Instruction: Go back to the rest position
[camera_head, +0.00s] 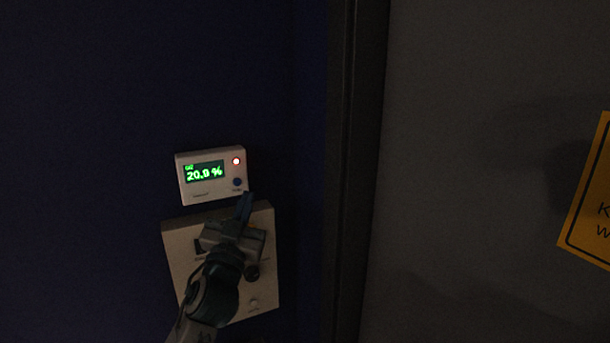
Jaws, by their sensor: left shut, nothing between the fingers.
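My left gripper (245,205) reaches up from the bottom of the head view. It is shut and empty, with its fingertips just below the lower right corner of a small white meter (208,196). I cannot tell whether the fingertips touch anything. My left gripper and wrist cover the middle of a pale wall panel (180,235) below the meter. My right gripper is not in view.
The meter's display reads 20.8 % in green, with a red light and a dark button at its right. The wall is dark blue. A dark vertical frame (355,150) separates it from a grey surface (470,180) carrying a yellow sign (588,205) at the right edge.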

